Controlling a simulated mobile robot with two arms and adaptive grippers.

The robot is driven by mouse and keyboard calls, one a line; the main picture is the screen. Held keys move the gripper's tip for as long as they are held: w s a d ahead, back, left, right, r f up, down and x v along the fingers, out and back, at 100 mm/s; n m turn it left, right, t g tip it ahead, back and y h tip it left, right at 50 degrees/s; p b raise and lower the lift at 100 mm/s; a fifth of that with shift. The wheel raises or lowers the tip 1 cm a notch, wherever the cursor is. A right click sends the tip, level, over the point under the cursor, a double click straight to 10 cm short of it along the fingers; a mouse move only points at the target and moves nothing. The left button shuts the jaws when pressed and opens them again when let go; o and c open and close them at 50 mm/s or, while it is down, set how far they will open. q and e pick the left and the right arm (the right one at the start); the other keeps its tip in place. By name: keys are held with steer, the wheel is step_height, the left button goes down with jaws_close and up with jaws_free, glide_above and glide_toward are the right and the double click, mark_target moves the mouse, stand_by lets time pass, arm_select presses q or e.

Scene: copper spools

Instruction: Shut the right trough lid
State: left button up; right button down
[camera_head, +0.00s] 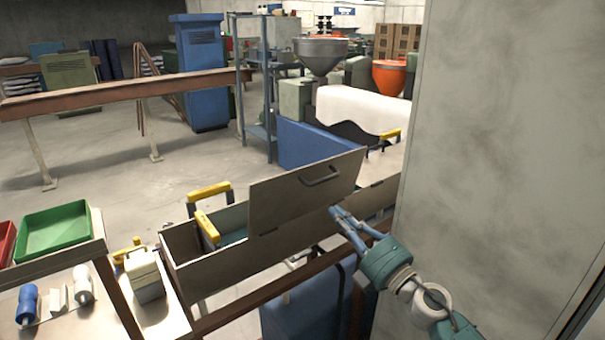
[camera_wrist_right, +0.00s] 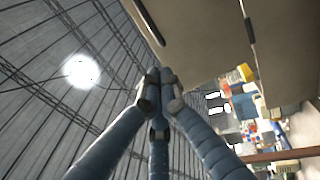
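A long grey metal trough (camera_head: 225,268) stands in the middle of the head view. Its raised lid (camera_head: 285,200), a flat panel with a dark handle (camera_head: 320,176), stands tilted up over the trough's right part. The left part is open and shows yellow-handled things (camera_head: 207,226) inside. My right gripper (camera_head: 336,211) is by the lid's lower right corner; whether it touches is unclear. In the wrist view its three blue fingers (camera_wrist_right: 159,88) come together at the tips with nothing seen between them, and a beige panel (camera_wrist_right: 200,35) is close by. My left gripper is not in view.
A grey wall or column (camera_head: 500,150) stands close on the right. A green tray (camera_head: 52,230) and a small bench with bottles (camera_head: 83,282) are at the left. A rusty rail (camera_head: 245,308) runs along the trough's front. A blue panel (camera_head: 308,147) stands behind the lid.

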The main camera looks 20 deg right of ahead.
steer(key=w+a+r+n+p, duration=0.1)
steer(key=w+a+r, duration=0.4)
steer(key=w, duration=0.7)
steer(key=shift+w+a+r+y+p, duration=0.15)
steer(key=shift+a+r+y+p, duration=0.2)
steer(key=shift+p, duration=0.45)
steer(key=shift+w, duration=0.1)
